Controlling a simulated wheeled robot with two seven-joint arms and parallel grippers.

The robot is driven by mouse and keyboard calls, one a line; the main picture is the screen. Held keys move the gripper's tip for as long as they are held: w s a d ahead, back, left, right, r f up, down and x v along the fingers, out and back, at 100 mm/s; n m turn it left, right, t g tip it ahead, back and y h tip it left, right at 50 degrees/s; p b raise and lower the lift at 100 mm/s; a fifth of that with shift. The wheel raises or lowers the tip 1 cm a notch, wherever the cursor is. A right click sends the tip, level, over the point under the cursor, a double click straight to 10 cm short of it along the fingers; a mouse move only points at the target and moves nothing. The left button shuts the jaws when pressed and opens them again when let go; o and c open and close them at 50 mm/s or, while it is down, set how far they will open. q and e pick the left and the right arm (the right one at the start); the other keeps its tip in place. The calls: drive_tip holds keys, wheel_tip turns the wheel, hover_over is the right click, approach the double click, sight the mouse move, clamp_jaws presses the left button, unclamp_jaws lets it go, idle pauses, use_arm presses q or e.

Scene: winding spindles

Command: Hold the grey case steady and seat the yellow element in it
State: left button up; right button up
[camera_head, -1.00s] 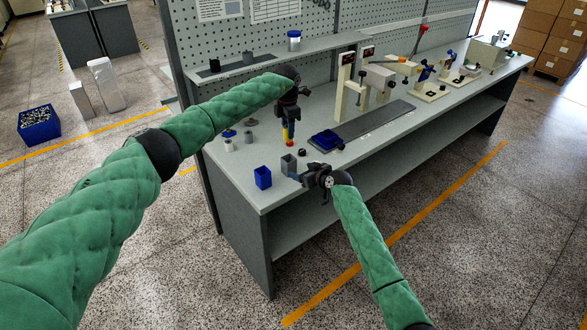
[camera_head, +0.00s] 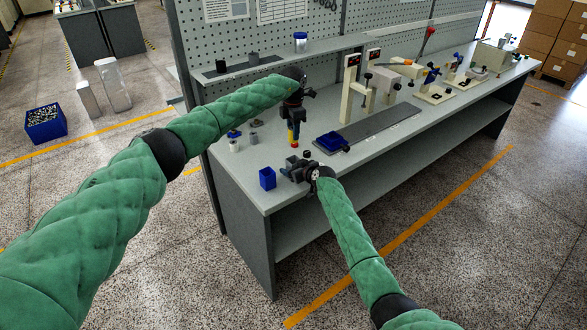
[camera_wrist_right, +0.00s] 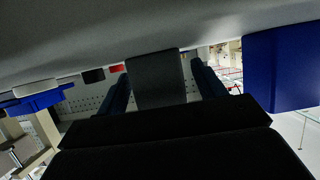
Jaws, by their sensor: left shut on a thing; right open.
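My left gripper (camera_head: 293,111) is shut on the yellow element (camera_head: 295,132), which hangs upright with a red lower end above the bench. The small grey case (camera_head: 287,162) stands on the bench near its front left edge, below and slightly left of the element. My right gripper (camera_head: 295,170) is at the case and partly hides it in the head view. In the right wrist view the case (camera_wrist_right: 155,80) stands between the two open fingers (camera_wrist_right: 162,92), with a slim gap at each side.
A blue box (camera_head: 267,179) stands just left of the case and is close in the right wrist view (camera_wrist_right: 285,72). A blue tray (camera_head: 330,142) lies to the right on a dark strip. Fixtures line the bench further right.

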drive_tip(key=c, duration=1.1)
drive_tip(key=shift+o, duration=0.2)
use_arm(q)
drive_tip(key=shift+d+r, duration=0.1)
wheel_tip(320, 180, down, 10)
drive_tip(key=shift+f, duration=0.5)
drive_tip(key=o, duration=0.7)
